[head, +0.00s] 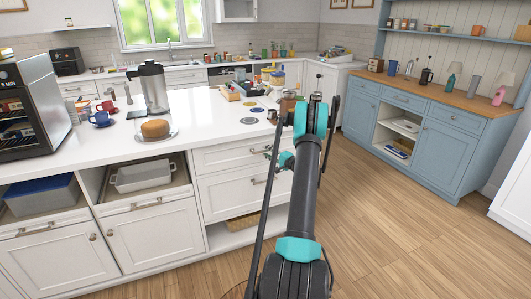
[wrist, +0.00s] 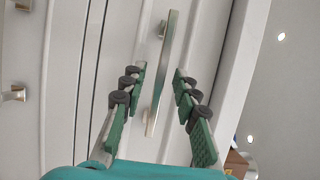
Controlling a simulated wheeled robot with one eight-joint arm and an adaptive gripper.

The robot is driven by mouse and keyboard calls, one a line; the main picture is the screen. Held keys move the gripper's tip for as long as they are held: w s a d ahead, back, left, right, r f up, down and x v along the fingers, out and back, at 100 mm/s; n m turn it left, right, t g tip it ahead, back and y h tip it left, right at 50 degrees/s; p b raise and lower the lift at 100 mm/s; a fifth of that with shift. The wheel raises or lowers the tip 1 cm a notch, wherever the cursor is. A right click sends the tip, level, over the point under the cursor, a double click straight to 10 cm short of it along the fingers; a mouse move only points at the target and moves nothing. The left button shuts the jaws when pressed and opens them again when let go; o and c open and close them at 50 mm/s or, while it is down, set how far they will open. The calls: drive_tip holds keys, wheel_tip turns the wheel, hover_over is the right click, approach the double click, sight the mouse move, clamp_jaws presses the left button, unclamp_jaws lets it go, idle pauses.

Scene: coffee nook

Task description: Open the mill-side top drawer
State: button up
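The white island (head: 170,105) has a stack of drawers at its right end. Its top drawer (head: 222,157) looks shut, its front close to flush with the cabinet. My gripper (head: 270,152) is in front of this drawer's right part, by its handle, and partly hides it. In the wrist view, the long metal bar handle (wrist: 162,75) stands between the two green-padded fingers of my gripper (wrist: 160,78). The fingers are spread, with a gap on each side of the bar. I cannot tell which object is the mill.
A lower drawer (head: 225,192) sits below, with a basket (head: 243,221) under it. To the left, open compartments hold a white dish (head: 143,177) and a blue-lidded box (head: 45,192). Wooden floor (head: 390,220) is clear between the island and the blue cabinet (head: 447,158).

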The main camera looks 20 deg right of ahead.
drive_tip(key=shift+x, duration=0.9)
clamp_jaws()
